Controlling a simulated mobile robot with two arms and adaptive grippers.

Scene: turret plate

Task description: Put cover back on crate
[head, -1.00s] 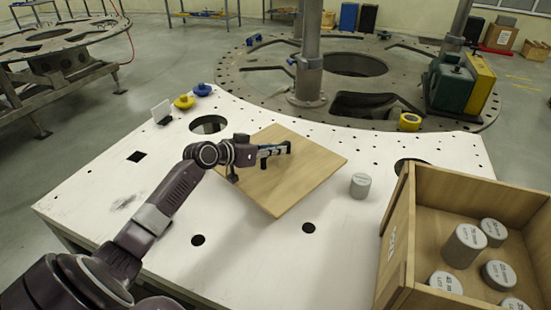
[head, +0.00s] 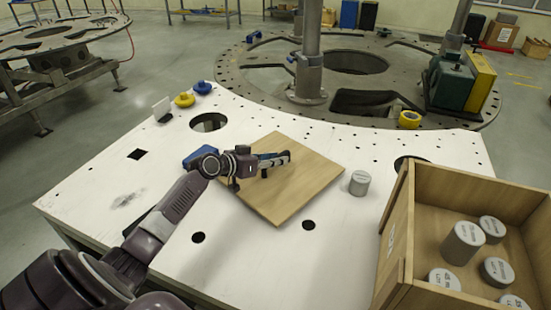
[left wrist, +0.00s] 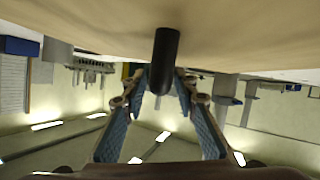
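The cover, a flat square wooden board (head: 300,190), is over the white table; I cannot tell whether it touches the table top. My left gripper (head: 275,160) is above the board. In the left wrist view, the board's underside-up image (left wrist: 60,22) fills the top, and its black post handle (left wrist: 165,55) stands between the fingertips (left wrist: 162,84). The fingers close in on both sides of the handle and appear shut on it. The open wooden crate (head: 399,240) is at the right with several grey cylinders inside. My right gripper is not in view.
A grey cylinder (head: 359,183) stands on the white table (head: 110,220) between board and crate. Yellow (head: 185,99) and blue (head: 203,88) knobs lie at the back left. A metal post (head: 310,60) and a yellow roll (head: 410,119) are behind the table.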

